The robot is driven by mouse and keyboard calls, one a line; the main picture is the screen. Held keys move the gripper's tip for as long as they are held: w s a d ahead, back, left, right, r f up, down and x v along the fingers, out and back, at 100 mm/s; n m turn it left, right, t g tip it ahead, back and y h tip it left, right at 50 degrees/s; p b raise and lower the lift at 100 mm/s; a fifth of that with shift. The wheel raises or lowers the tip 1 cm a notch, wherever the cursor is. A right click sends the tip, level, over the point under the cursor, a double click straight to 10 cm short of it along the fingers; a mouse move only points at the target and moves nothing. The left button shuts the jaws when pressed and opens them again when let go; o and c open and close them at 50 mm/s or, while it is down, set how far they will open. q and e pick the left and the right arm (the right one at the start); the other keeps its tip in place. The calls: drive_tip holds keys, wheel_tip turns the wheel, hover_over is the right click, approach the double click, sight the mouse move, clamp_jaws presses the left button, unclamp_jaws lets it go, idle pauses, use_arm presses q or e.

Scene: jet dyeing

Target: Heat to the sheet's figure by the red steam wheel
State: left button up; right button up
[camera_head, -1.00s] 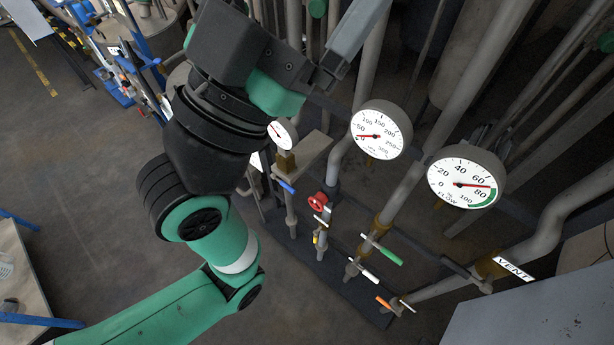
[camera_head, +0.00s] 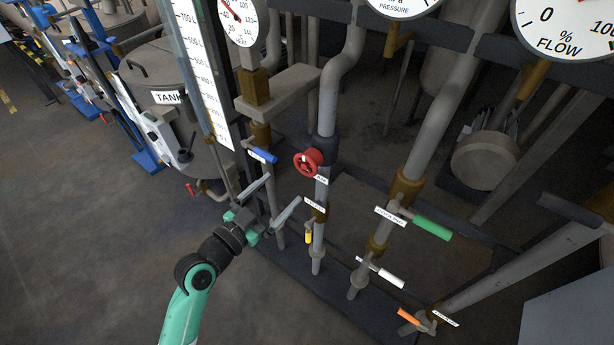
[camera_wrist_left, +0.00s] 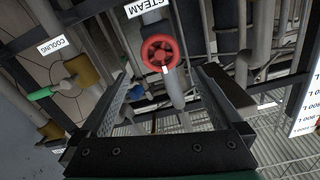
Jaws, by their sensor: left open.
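The red steam wheel (camera_head: 309,161) is on a vertical pipe in the middle of the head view. It also shows in the left wrist view (camera_wrist_left: 159,53), below a STEAM label (camera_wrist_left: 146,7). My left gripper (camera_head: 284,188) is open and empty, below and left of the wheel, apart from it. In the left wrist view its two fingers (camera_wrist_left: 165,75) stand either side of the wheel in the picture. A round dial (camera_head: 240,18) with a red needle is cut by the top edge; its reading is too small to tell. I see no readable sheet. My right gripper is not in view.
A blue handle (camera_head: 264,156) is close beside the left gripper. A yellow handle (camera_head: 308,237), a green handle (camera_head: 433,228), a white handle (camera_head: 388,277) and an orange handle (camera_head: 409,316) are on nearby pipes.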

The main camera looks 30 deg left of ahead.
sight(304, 167)
use_arm(q)
drive_tip(key=w, duration=0.4)
drive_tip(key=w+b, duration=0.1)
drive_tip(key=w, duration=0.2)
drive_tip(key=w+b, duration=0.1)
drive_tip(key=w, duration=0.3)
drive_tip(key=shift+w+d+r, duration=0.2)
drive_tip(key=shift+w+d, duration=0.05)
drive_tip(key=shift+w, duration=0.1)
drive_tip(key=c, duration=1)
